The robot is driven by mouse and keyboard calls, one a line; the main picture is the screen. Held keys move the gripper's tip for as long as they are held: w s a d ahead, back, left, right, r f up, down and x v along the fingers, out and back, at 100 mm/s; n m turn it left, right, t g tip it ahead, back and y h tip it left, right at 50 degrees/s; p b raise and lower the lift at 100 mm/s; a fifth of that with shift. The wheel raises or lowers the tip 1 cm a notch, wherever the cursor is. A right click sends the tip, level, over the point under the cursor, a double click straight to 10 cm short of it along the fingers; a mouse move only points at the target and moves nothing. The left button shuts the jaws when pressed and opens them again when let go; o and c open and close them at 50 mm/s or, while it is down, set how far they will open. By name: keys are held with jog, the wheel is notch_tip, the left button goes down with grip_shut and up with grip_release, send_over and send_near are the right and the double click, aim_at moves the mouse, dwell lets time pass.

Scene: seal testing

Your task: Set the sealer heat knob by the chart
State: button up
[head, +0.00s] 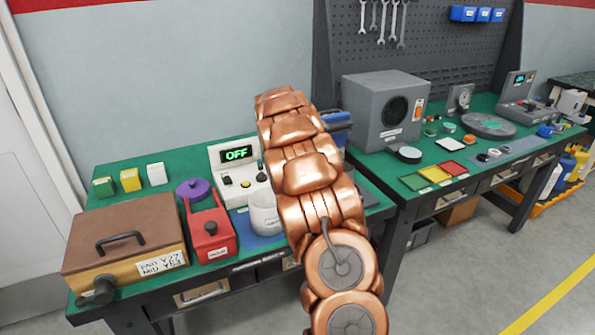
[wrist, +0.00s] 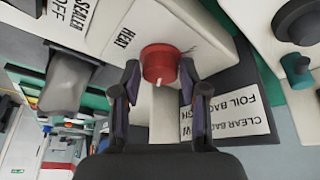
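In the wrist view, the red heat knob (wrist: 159,62) sits on the pale sealer body (wrist: 185,28), near a "HEAT" label (wrist: 124,38). A white mark shows on the knob's lower edge. The label "SEALER OFF" (wrist: 70,14) is at upper left. The chart card (wrist: 228,115) lies at right, upside down, reading "FOIL BAG H" and "CLEAR BAG" with a letter partly hidden by my finger. My gripper (wrist: 160,77) is open, one finger on each side of the knob, with no clear contact visible. In the head view my arm hides the gripper and knob.
A grey speaker-like box (head: 385,105) stands on the right bench. Floor at front right is clear.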

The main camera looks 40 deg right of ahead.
jog(key=shift+o, duration=1.4)
jog(key=shift+r, duration=0.1)
jog(key=v, duration=1.2)
jog(key=shift+s+a, duration=0.1)
jog(key=shift+a, duration=0.05)
